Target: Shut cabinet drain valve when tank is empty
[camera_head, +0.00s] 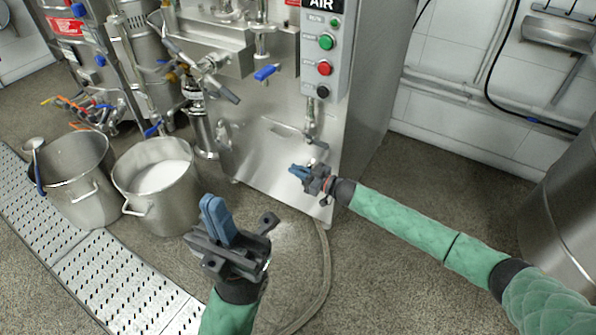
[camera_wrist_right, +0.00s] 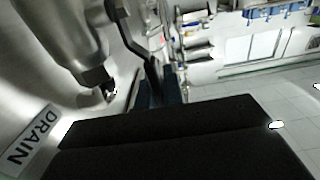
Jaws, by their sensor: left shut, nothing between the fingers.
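The steel cabinet (camera_head: 268,150) stands in the middle of the head view. Its drain valve (camera_head: 312,138) hangs low on the cabinet front. In the right wrist view a dark valve lever (camera_wrist_right: 142,42) reaches down toward the blue fingertips, beside a DRAIN label (camera_wrist_right: 30,142). My right gripper (camera_head: 297,172) is just below the valve, its fingers pointing left. I cannot tell whether its fingers touch the lever or how far apart they are. My left gripper (camera_head: 215,215) is shut and empty, in front of the cabinet, fingers up. The tank's inside is not visible.
A steel pot (camera_head: 160,208) with white contents and another pot (camera_head: 80,198) stand on the floor at left. A control box (camera_head: 327,60) with buttons is above the valve. A blue-handled valve (camera_head: 266,72) is on the cabinet. A hose (camera_head: 325,265) lies on the floor.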

